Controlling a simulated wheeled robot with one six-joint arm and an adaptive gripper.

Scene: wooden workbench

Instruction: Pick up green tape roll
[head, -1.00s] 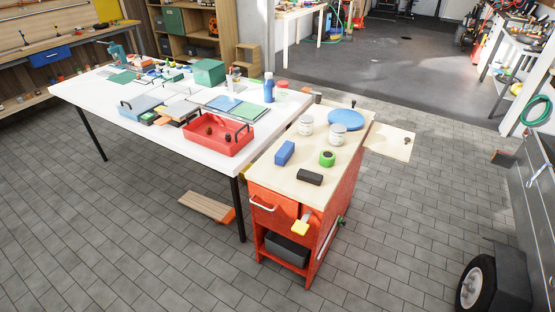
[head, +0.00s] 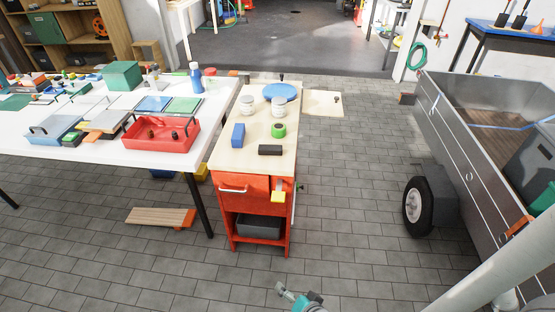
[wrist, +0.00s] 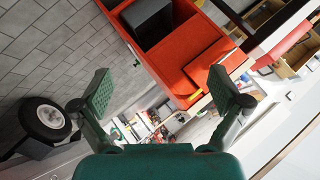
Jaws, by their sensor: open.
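The green tape roll (head: 278,130) sits on the wooden top of the red workbench cabinet (head: 228,148) in the head view. A blue block is to its left, a black block in front of it and a white can behind it. The roll cannot be made out in the wrist view. My gripper (head: 303,299) shows at the bottom edge of the head view, low over the floor and well in front of the cabinet. In the wrist view my gripper (wrist: 160,92) has its two green fingers wide apart with nothing between them, facing the red cabinet (wrist: 180,55).
A blue block (head: 238,135), a black block (head: 270,150), two white cans (head: 278,106) and a blue disc (head: 280,92) share the cabinet top. A white table (head: 90,152) with a red tray (head: 160,147) adjoins at left. A metal trailer (head: 460,150) stands at right. Tiled floor between is clear.

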